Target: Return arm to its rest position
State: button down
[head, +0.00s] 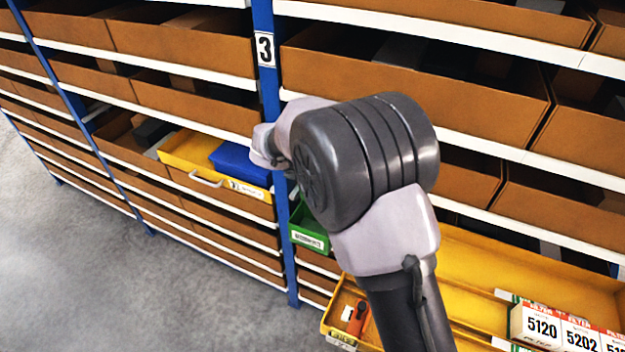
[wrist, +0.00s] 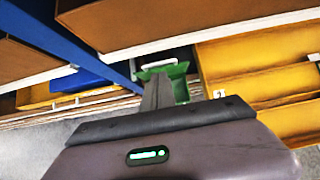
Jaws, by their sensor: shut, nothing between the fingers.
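My arm rises from the bottom of the head view in front of the shelving, with its large dark joint right of centre. My gripper (wrist: 158,92) shows in the wrist view, its narrow grey fingers together and empty, pointing toward the shelves. In the head view the fingers are hidden behind the arm. A green bin (wrist: 181,82) lies behind the fingers in the wrist view; I cannot tell whether they touch it. The green bin (head: 309,232) also shows in the head view, partly covered by the arm.
Blue-posted shelving (head: 270,110) with brown cartons (head: 410,85) stands close behind the arm. A yellow drawer (head: 185,158) holding a blue box (head: 236,160) sits at left. A yellow bin (head: 337,316) and white-orange boxes (head: 540,325) lie lower right. Grey floor (head: 110,270) is clear at left.

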jog(key=s+d+f+m+g+b, duration=0.1)
jog(key=s+d+f+m+b, duration=0.2)
jog(key=s+d+m+b, duration=0.55)
jog(key=s+d+f+m+g+b, duration=0.1)
jog(key=s+d+f+m+b, duration=0.2)
jog(key=s+d+m+b, duration=0.55)
jog(key=s+a+f+m+y+b, duration=0.1)
jog(key=s+f+m+y+b, duration=0.3)
jog(key=s+f+m+b, duration=1.2)
jog(key=s+m+b, duration=0.2)
jog(key=m+b, duration=0.1)
jog(key=b, duration=0.2)
jog(key=shift+s+a+f+y, duration=0.15)
jog(key=shift+s+f+y, duration=0.15)
jog(key=shift+s+f, duration=0.05)
